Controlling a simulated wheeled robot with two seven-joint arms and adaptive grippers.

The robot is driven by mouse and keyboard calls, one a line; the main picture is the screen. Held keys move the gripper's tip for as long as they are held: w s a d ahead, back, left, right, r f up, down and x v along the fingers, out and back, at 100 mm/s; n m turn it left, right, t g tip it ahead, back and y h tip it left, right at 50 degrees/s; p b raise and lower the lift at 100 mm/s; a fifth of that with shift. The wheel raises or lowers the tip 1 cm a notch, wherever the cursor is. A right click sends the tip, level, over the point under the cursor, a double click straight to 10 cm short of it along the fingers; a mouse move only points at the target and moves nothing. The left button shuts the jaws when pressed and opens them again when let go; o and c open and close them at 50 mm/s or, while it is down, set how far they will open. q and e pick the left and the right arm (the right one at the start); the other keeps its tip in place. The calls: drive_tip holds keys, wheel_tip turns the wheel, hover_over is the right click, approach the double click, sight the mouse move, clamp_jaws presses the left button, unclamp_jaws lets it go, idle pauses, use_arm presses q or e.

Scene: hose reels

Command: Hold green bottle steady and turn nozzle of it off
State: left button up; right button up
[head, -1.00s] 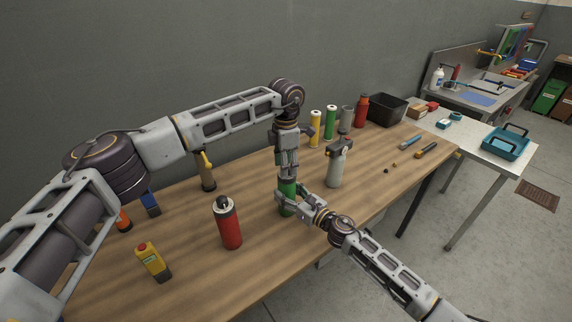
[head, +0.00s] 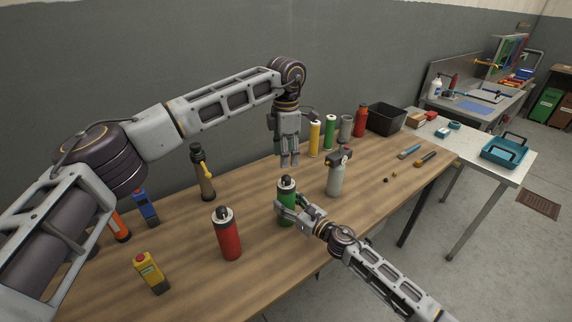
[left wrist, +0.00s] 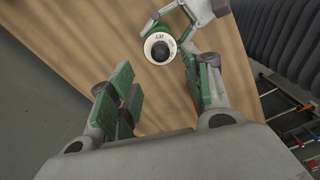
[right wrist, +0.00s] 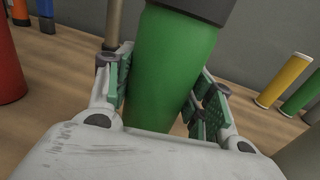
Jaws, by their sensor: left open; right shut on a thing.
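The green bottle (head: 287,208) stands upright on the wooden table near its front edge. Its dark nozzle knob, set in a pale marked ring, shows from above in the left wrist view (left wrist: 160,48). My right gripper (head: 289,211) is shut around the bottle's green body, with a finger on each side in the right wrist view (right wrist: 165,85). My left gripper (head: 289,161) hangs pointing down above the bottle, open, empty and apart from it. The bottle's top is cut off in the right wrist view.
A red bottle (head: 228,236) stands left of the green bottle, and a grey bottle (head: 335,178) to its right. A yellow device (head: 150,272) is at front left. Yellow, green and red cylinders and a black bin (head: 386,115) line the back.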

use_arm(q)
drive_tip(key=shift+r, duration=2.05)
use_arm(e)
drive_tip(key=o, duration=1.3)
drive_tip(key=shift+c, duration=0.2)
drive_tip(key=shift+s, duration=0.1)
drive_tip(key=v, duration=1.2)
use_arm(q)
drive_tip(key=shift+s+d, duration=0.1)
use_arm(e)
drive_tip(key=shift+d, duration=0.1)
